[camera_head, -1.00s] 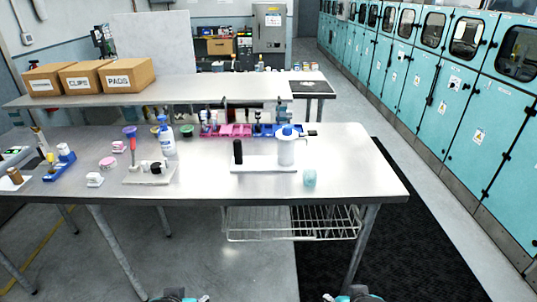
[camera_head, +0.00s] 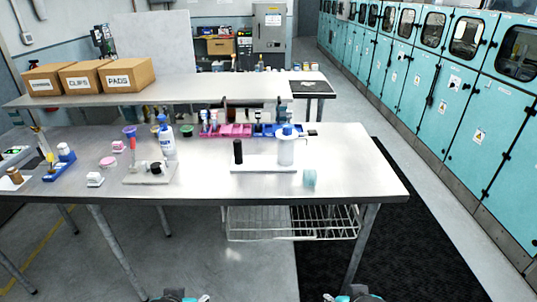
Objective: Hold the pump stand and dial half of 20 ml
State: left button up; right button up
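A white base (camera_head: 263,169) near the front of the steel table carries a black upright post (camera_head: 238,151) at its left. A clear white jug-like vessel with a blue top (camera_head: 287,150) stands at its right. This looks like the pump stand; no dial or scale marks can be read. A small pale teal cylinder (camera_head: 309,178) stands on the table just in front of the base's right end. My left gripper (camera_head: 190,298) and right gripper (camera_head: 340,297) show only partly at the bottom edge, well short of the table and apart from everything; their fingers are mostly cut off.
The steel table (camera_head: 350,170) is clear at its right. At the left stand a grey plate (camera_head: 148,178) with a pink-red upright tool, a blue-labelled bottle (camera_head: 167,140) and a blue rack (camera_head: 60,167). Pink and blue bins (camera_head: 235,130) line the back. A wire shelf (camera_head: 290,225) hangs below.

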aim_at(287, 129)
jog(key=i, duration=0.95)
